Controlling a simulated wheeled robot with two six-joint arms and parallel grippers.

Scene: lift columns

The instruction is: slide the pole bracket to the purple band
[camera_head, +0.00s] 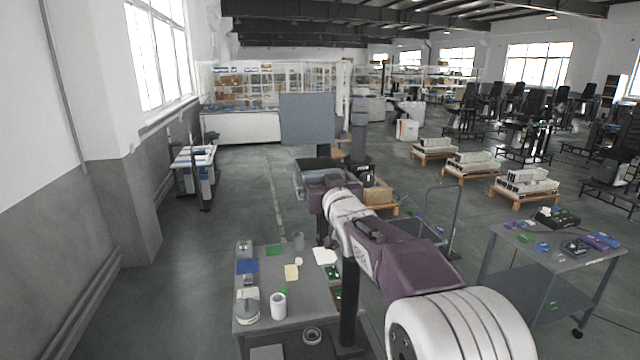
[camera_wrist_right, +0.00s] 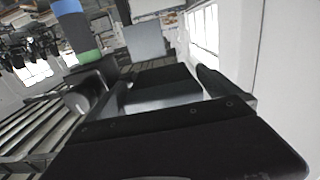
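My right arm reaches forward from the lower right, and its dark gripper (camera_head: 318,168) is near the middle of the head view. In the right wrist view the two fingers of this gripper (camera_wrist_right: 158,78) stand wide apart, with a dark flat part between them; I cannot tell whether they touch anything. A square grey panel (camera_head: 307,118) is beyond the gripper and also shows in the wrist view (camera_wrist_right: 146,42). A pole (camera_wrist_right: 76,32) with blue, grey and green bands is at the wrist view's upper left. I cannot make out the pole bracket or purple band clearly. My left gripper is out of view.
A grey table (camera_head: 262,336) with small parts, a white cup (camera_head: 278,305) and a round grey item (camera_head: 247,308) is at the lower left. A grey cart (camera_head: 540,262) stands at the right. Pallets with white stacks (camera_head: 527,186) are farther back.

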